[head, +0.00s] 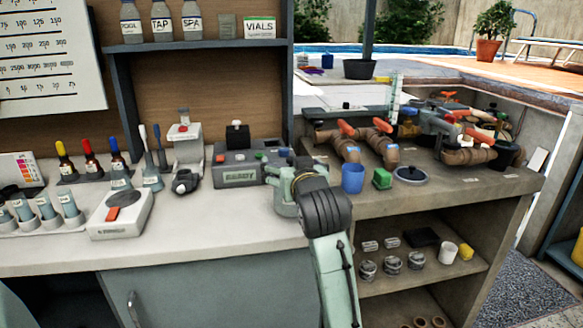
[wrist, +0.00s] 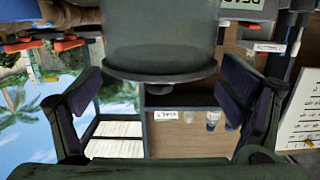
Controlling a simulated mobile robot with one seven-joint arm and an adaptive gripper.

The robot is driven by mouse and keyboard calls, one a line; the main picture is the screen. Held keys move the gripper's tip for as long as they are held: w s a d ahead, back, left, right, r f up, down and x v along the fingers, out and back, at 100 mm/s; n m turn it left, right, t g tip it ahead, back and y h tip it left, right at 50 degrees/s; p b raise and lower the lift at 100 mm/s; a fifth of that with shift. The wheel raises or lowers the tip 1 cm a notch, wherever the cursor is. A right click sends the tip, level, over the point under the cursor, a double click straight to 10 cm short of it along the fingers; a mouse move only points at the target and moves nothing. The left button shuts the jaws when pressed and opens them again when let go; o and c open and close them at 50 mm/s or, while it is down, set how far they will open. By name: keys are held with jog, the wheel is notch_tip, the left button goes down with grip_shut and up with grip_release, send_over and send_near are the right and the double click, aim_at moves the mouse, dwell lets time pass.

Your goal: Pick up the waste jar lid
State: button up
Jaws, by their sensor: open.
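The waste jar lid (wrist: 160,72) is a dark disc with a small knob, seen edge-on in the wrist view. It sits on a dark grey-green jar (wrist: 160,32), which appears upside down there. My gripper (wrist: 160,92) is open, with one finger on each side of the lid's knob in the picture. The fingers do not visibly touch the lid, and the depth between them is hard to tell. In the head view my gripper (head: 283,182) is over the right end of the white counter, and my own wrist hides most of that spot, including the lid.
A grey box marked READY (head: 238,170) stands just left of my gripper. Pipes (head: 400,140) lie behind. A white scale (head: 121,212) stands farther left.

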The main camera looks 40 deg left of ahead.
jog(key=shift+c, duration=0.5)
jog(key=c, duration=1.5)
